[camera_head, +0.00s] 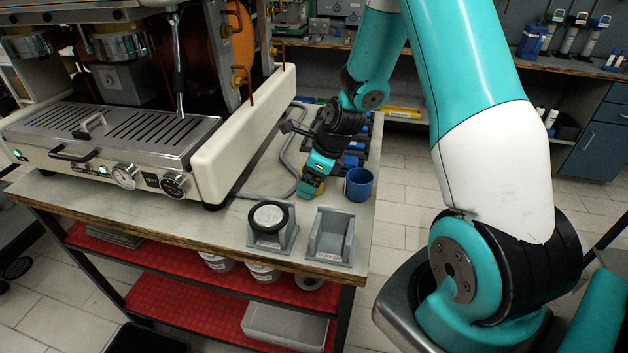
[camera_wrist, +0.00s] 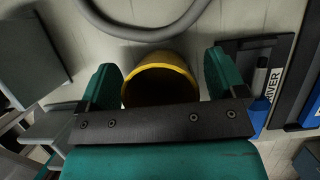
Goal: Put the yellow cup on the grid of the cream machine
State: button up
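The yellow cup (camera_wrist: 160,68) stands on the bench top in the wrist view, its open mouth facing the camera. My gripper (camera_wrist: 162,82) has one teal finger on each side of it. The fingers look open, with a narrow gap at the right; contact at the left cannot be told. In the head view my gripper (camera_head: 312,186) is low over the bench and hides most of the cup. The cream machine (camera_head: 235,135) stands at the left of the bench. Its slotted metal grid (camera_head: 125,125) is bare of cups.
A blue cup (camera_head: 358,184) stands just right of my gripper. Two grey holders, one with a round black-rimmed piece (camera_head: 269,217) and one empty (camera_head: 331,237), sit at the bench's front edge. A grey hose (camera_head: 290,165) curves behind my gripper. A steam wand (camera_head: 178,70) hangs over the grid.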

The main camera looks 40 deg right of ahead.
jog(key=c, duration=1)
jog(key=shift+o, duration=0.2)
